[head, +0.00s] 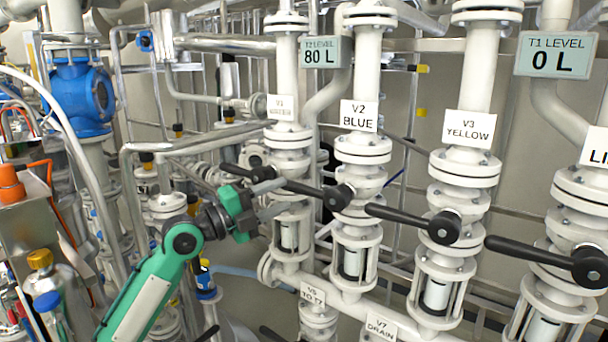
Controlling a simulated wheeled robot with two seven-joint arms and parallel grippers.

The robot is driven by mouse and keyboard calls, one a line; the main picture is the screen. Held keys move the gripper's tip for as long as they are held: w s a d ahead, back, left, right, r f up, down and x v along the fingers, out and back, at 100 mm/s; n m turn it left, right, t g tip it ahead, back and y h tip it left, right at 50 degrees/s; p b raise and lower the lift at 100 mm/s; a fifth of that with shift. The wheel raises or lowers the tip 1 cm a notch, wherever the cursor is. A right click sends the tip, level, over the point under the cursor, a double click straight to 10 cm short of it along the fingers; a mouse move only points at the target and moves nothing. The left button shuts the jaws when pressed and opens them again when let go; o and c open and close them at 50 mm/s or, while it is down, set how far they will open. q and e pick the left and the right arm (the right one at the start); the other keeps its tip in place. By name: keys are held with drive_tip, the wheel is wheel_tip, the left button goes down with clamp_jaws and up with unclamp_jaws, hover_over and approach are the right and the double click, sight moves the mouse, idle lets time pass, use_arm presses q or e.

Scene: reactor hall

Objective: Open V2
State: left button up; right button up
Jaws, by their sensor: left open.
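The V2 valve has a white body under the "V2 BLUE" label (359,115). Its black lever (312,191) runs left from the dark hub, tilted slightly up toward its tip. My left gripper (272,199), green with grey fingers, comes in from the left and is open at the tip end of this lever. The upper finger overlaps the lever's tip in the picture; I cannot tell whether they touch or whether the lever lies between the fingers. My right gripper is not in view.
The V3 lever (405,217) and another black lever (535,253) point left at the right. The V1 valve (281,107) stands close behind my gripper. The T2 display (326,52) reads 80 L; the T1 display (556,54) reads 0 L. Pipes crowd the left.

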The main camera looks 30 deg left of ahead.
sight(293, 191)
use_arm(q)
drive_tip(key=p+x, duration=0.2)
drive_tip(key=x, duration=0.3)
drive_tip(key=shift+w+d+r+p, duration=0.1)
drive_tip(key=shift+w+r+p, duration=0.15)
drive_tip(key=shift+p, duration=0.1)
drive_tip(key=shift+w+d, duration=0.3)
drive_tip(key=shift+w, duration=0.3)
drive_tip(key=shift+f, duration=0.1)
drive_tip(key=shift+c, duration=0.2)
clamp_jaws()
